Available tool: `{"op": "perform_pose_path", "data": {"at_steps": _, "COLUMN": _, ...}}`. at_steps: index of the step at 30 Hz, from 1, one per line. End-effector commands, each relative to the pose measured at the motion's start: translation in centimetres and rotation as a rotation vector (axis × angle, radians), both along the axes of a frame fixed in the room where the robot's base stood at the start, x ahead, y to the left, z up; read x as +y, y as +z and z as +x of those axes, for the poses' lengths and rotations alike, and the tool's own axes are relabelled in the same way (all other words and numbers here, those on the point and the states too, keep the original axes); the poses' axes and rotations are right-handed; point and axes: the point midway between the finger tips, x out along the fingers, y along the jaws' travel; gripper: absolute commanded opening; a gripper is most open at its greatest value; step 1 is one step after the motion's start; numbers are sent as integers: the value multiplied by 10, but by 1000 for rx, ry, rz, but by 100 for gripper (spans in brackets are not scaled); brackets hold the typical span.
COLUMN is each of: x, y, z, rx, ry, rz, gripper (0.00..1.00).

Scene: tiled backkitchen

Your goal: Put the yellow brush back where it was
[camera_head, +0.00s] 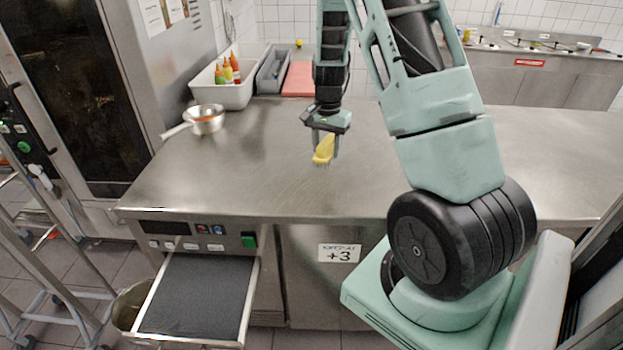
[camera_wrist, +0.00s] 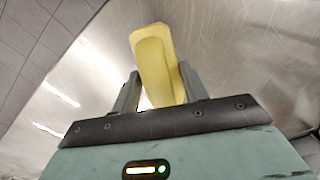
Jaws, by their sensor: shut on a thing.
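The yellow brush (camera_head: 323,149) is held above the steel counter (camera_head: 240,170), tilted, with its lower end pointing down toward the counter top. My gripper (camera_head: 324,143) is shut on it. In the wrist view the brush (camera_wrist: 158,65) stands between the two fingers of my gripper (camera_wrist: 160,92), its rounded yellow end reaching away from the camera. Whether the brush's lower end touches the counter is hard to tell.
A metal pan (camera_head: 206,119) sits at the counter's left. Behind it are a white bin (camera_head: 236,95) with several sauce bottles, a grey bin (camera_head: 272,72) and a red board (camera_head: 299,78). An open drawer (camera_head: 196,298) juts out front left. The counter around the brush is clear.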

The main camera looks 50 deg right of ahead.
Motion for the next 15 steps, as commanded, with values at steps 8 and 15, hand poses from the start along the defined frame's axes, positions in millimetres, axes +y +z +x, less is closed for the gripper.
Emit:
{"op": "perform_pose_path", "data": {"at_steps": 8, "x": 0, "y": -40, "z": -1, "rx": 5, "ry": 0, "rz": 3, "gripper": 11}}
{"op": "perform_pose_path", "data": {"at_steps": 15, "x": 0, "y": -65, "z": -1, "rx": 3, "ry": -1, "rz": 2, "gripper": 11}}
